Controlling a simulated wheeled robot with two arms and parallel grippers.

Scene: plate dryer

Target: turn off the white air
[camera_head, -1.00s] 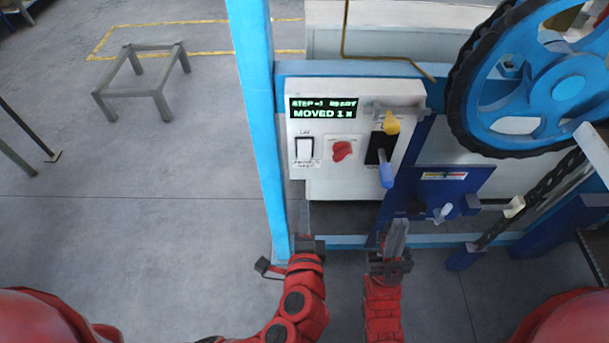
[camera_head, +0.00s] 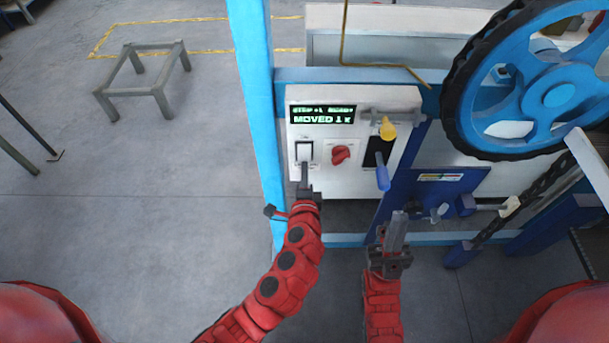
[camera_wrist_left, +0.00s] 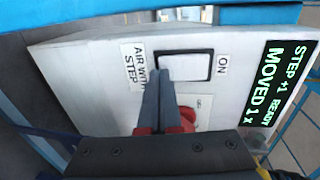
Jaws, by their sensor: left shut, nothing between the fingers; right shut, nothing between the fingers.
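The white rocker switch (camera_head: 304,151) in its dark frame is at the upper left of the white control panel (camera_head: 325,182). In the left wrist view the switch (camera_wrist_left: 186,67) has "ON" printed at one end and a label starting with "AIR" at the other. My left gripper (camera_head: 304,166) is shut and empty, its tips at the lower, "AIR" end of the switch. In the wrist view its fingertips (camera_wrist_left: 159,74) overlap that edge; I cannot tell whether they touch it. My right gripper (camera_head: 399,214) is shut and empty, below the panel and to the right.
A red knob (camera_head: 340,154) sits right of the switch, partly hidden by my fingers in the wrist view. A yellow-tipped lever (camera_head: 387,130) and a blue handle (camera_head: 382,177) are further right. A green-text display (camera_head: 322,115) is above. A blue post (camera_head: 256,110) stands left.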

